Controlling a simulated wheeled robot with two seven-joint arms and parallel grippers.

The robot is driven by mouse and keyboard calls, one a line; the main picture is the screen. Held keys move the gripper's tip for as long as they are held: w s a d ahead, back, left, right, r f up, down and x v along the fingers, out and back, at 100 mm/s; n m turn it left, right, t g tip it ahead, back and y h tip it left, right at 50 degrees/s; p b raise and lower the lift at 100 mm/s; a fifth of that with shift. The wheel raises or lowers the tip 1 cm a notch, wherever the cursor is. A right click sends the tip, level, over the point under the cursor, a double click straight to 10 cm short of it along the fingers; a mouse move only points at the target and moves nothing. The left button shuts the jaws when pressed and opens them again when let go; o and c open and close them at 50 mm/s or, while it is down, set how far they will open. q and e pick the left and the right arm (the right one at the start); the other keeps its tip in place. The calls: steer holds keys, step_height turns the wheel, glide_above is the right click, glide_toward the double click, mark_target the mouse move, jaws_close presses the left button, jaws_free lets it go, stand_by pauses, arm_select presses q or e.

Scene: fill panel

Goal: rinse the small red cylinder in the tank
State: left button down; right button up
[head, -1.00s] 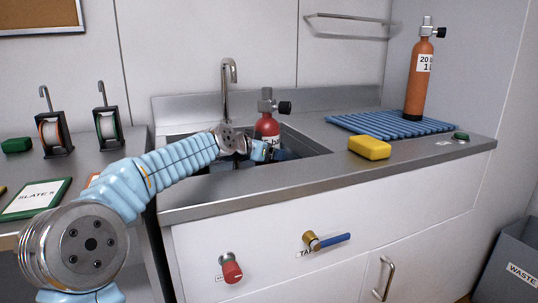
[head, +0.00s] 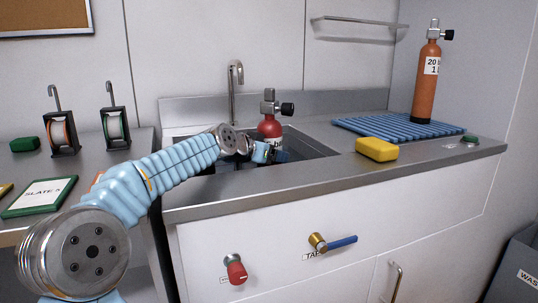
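The small red cylinder (head: 269,128), with a grey valve and black knob on top, stands upright in the tank (head: 316,149), the steel sink basin. Its lower part is hidden by my gripper and the basin's front rim. My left gripper (head: 277,154) reaches in from the left, low at the cylinder's body. Its fingers are small and partly hidden but appear closed on the cylinder. My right gripper is out of view.
A tap spout (head: 235,85) rises behind the basin. A yellow sponge (head: 376,149), a blue ribbed mat (head: 375,126) and a tall orange cylinder (head: 426,85) are to the right. A blue-handled valve (head: 338,242) and red knob (head: 236,271) project from the front panel.

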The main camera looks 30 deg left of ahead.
mark_target(268, 90)
arm_select(q)
steer(key=shift+w+d+r+p, duration=0.35)
steer(key=shift+w+p, duration=0.05)
steer(key=shift+p, duration=0.1)
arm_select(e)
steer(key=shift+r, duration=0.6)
arm_select(q)
steer(key=shift+w+d+p, duration=0.25)
steer(key=shift+p, duration=0.05)
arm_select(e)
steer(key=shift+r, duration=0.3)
arm_select(q)
steer(key=shift+w+d+f, duration=0.1)
steer(key=shift+w+d, duration=0.1)
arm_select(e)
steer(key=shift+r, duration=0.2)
arm_select(q)
steer(key=shift+s+a+b, duration=0.8)
steer(key=shift+s+b, duration=0.1)
steer(key=shift+b, duration=0.2)
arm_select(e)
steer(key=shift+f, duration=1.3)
